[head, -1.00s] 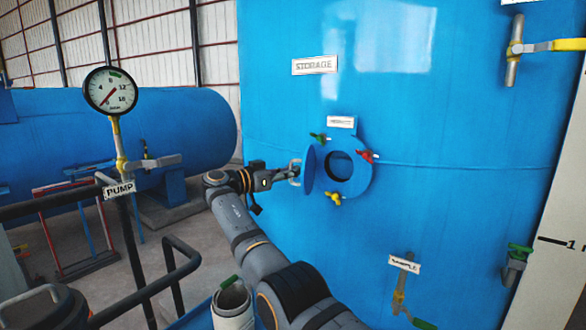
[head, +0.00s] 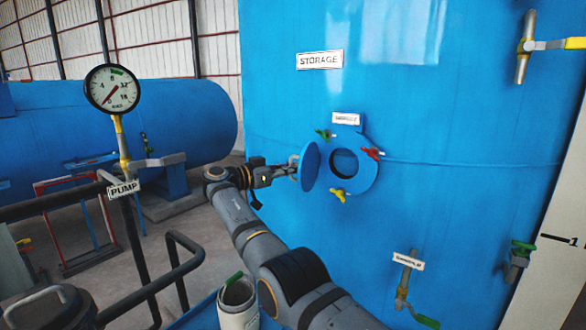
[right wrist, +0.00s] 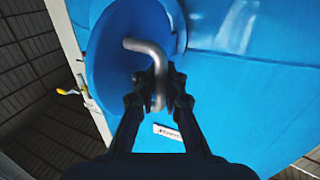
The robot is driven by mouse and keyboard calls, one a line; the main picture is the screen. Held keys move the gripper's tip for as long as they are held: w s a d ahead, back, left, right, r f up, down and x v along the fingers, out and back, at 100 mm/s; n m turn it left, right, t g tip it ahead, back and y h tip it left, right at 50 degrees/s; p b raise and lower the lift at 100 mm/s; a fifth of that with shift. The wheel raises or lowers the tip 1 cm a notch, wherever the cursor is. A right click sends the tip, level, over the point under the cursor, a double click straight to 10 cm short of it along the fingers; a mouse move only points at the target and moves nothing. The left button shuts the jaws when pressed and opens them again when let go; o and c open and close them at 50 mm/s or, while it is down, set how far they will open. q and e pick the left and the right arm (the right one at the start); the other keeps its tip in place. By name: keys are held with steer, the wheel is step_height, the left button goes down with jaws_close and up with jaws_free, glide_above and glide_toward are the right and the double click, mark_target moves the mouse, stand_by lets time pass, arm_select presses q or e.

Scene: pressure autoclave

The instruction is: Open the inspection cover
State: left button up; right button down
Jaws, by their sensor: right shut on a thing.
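The inspection cover (head: 310,167) is a blue round plate. It stands swung out to the left of its blue ring flange (head: 367,178) on the storage tank, and the dark round opening (head: 344,163) shows. My right gripper (head: 290,170) is at the cover's outer side, at its handle. In the right wrist view, my right gripper (right wrist: 158,85) is shut on the bent grey handle (right wrist: 145,46) of the cover (right wrist: 105,60). Green (head: 325,134), red (head: 373,153) and yellow (head: 338,195) clamp knobs sit around the flange. My left gripper is not in view.
The blue storage tank (head: 460,120) fills the right side. A pump gauge (head: 112,90) on a pipe stands at left, with black rails (head: 150,290) below. A sample valve (head: 405,285) is at lower right. Open floor shows beyond the rails.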

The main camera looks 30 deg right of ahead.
steer(key=shift+a+f, duration=0.1)
steer(key=c, duration=1.8)
jaws_free()
steer(key=o, duration=0.4)
steer(key=shift+w+a, duration=0.1)
steer(key=shift+a, duration=0.2)
steer(key=shift+d, duration=0.1)
steer(key=shift+d, duration=0.15)
